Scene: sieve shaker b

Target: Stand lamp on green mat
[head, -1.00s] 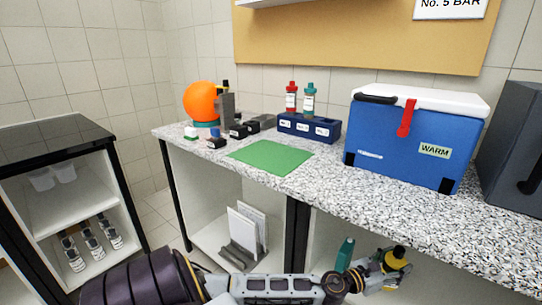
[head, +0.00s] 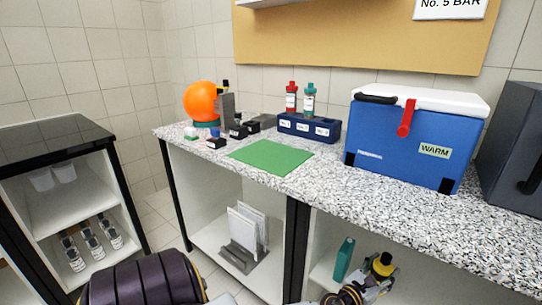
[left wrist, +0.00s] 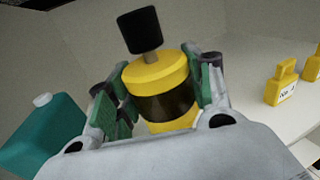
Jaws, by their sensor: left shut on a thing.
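The lamp, a yellow body with a dark middle band and a black top, shows low in the head view (head: 382,264) and large in the left wrist view (left wrist: 160,72). My left gripper (head: 378,277) is shut around its body, with green-padded fingers on both sides. The black top stands clear above the fingers, slightly tilted in the wrist view. Gripper and lamp are below the worktop level, by the open shelf under the bench. The green mat (head: 270,157) lies flat and bare on the speckled worktop. My right gripper is out of view.
Behind the mat stands a blue rack (head: 308,129) with red and teal bottles. An orange ball (head: 201,101) and small dark items are at its left, a blue cooler (head: 405,140) at its right. A teal container (head: 344,258) is close beside my left gripper.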

